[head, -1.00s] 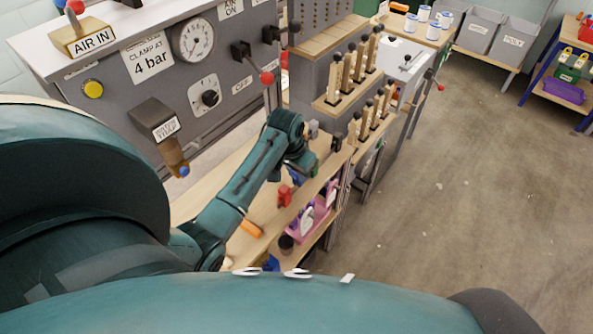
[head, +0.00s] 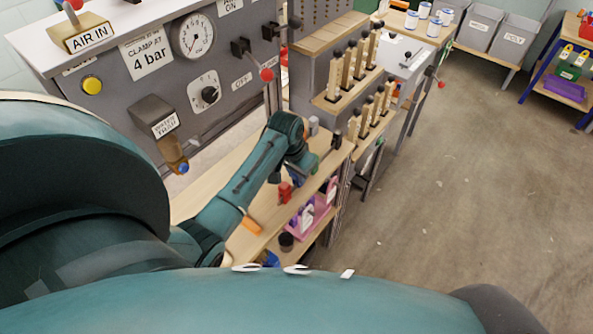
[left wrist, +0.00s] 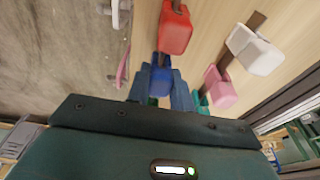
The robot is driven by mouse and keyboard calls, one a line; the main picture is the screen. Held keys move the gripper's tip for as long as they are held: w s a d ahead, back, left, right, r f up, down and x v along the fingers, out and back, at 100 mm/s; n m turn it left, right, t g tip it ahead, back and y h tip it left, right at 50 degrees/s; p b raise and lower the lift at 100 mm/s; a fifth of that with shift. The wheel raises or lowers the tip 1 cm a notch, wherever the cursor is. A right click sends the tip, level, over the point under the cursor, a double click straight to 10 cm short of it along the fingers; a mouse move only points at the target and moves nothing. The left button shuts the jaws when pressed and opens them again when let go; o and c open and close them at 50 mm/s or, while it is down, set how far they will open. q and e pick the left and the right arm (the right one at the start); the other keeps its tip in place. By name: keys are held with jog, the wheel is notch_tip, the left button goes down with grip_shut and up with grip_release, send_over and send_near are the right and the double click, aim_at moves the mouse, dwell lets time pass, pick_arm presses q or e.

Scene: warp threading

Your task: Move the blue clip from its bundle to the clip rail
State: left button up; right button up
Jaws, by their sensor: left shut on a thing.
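The blue clip (left wrist: 161,80) is between the fingers of my left gripper in the left wrist view. The gripper (left wrist: 161,90) is shut on it, and its fingers hide part of the clip. In the head view my left gripper (head: 298,174) is over the wooden bench, near a red clip (head: 285,191). The red clip also shows just beyond the blue one in the left wrist view (left wrist: 175,30). I cannot tell whether the blue clip touches anything below. I cannot make out the clip rail for certain. My right gripper is not in view.
A pink clip (left wrist: 219,88) and a white clip (left wrist: 256,50) sit right of the gripper in the left wrist view. Wooden posts with black tops (head: 347,70) rise behind the bench.

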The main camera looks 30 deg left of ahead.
pick_arm(q)
jog(key=shift+f, duration=0.3)
jog(key=o, duration=1)
jog(key=shift+r, duration=0.15)
notch_tip(320, 180, up, 13)
jog(key=s, duration=0.2)
jog(key=s+d+f, duration=0.2)
jog(key=s+d, duration=0.1)
jog(key=s, duration=0.4)
jog(key=s+d+f+m+t, duration=0.1)
jog(key=s+d, duration=0.2)
jog(key=s, duration=0.5)
jog(key=s+d+f, duration=0.2)
jog(key=s+d, duration=0.2)
jog(key=s, duration=0.3)
jog(key=w+d+f+t+h, duration=0.1)
jog(key=f+t, duration=0.1)
jog(key=f, duration=0.1)
jog(key=w+d+f+t, duration=0.2)
jog(key=f, duration=0.1)
jog(key=w+d+f+m+t+h, duration=0.1)
jog(key=w+d+f+t, duration=0.1)
jog(key=f, duration=0.2)
jog(key=shift+t+h, duration=0.3)
